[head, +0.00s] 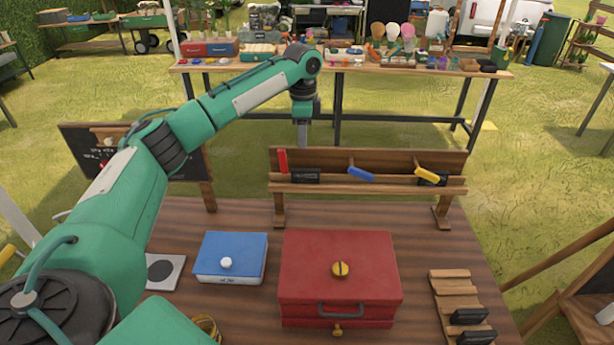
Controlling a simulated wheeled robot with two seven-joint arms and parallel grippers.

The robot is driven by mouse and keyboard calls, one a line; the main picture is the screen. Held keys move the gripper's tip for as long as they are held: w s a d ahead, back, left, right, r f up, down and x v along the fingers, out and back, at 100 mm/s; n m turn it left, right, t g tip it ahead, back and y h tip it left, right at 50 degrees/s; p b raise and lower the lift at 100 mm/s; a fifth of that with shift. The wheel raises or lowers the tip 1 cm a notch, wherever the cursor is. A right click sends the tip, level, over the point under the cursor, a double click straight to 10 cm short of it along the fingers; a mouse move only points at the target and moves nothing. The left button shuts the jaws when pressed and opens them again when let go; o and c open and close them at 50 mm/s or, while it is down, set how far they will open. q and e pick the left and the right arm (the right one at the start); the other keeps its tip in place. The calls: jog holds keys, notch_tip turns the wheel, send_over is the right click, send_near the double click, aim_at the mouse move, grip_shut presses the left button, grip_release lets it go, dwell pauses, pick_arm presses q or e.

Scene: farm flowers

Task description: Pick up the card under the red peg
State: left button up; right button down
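A wooden rack (375,160) stands at the back of the table with three pegs along it. The red peg (282,161) is at its left end and stands upright. A small black card (305,176) sits on the rack's ledge just right of the red peg's lower end. The blue peg (360,174) is in the middle, tilted. The yellow peg (427,174) is at the right, with another black card (434,180) partly behind it. My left gripper (303,142) points down behind the rack's left half, apart from the card; its finger gap cannot be made out. My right gripper is out of view.
A red box (340,265) with a handle and a blue-lidded box (231,257) stand in front of the rack. A slotted wooden holder (455,290) with black cards (470,316) is at right. A chalkboard (80,140) stands left, partly behind my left arm.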

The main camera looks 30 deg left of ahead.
pick_arm(q)
jog(key=p, duration=0.1)
send_over(306, 169)
jog(key=f, duration=0.5)
jog(key=shift+s+a+f, duration=0.2)
jog(key=shift+s+a, duration=0.05)
jog(key=shift+a, duration=0.05)
jog(key=shift+d+f+p, duration=0.15)
jog(key=shift+f+p, duration=0.25)
jog(key=shift+f, duration=0.1)
jog(key=f, duration=0.1)
jog(key=f+p, duration=0.1)
jog(key=f, duration=0.1)
jog(key=shift+w+d+f+p, duration=0.1)
jog(key=shift+w+f+p, duration=0.1)
jog(key=shift+f+p, duration=0.1)
jog(key=shift+f, duration=0.45)
grip_shut()
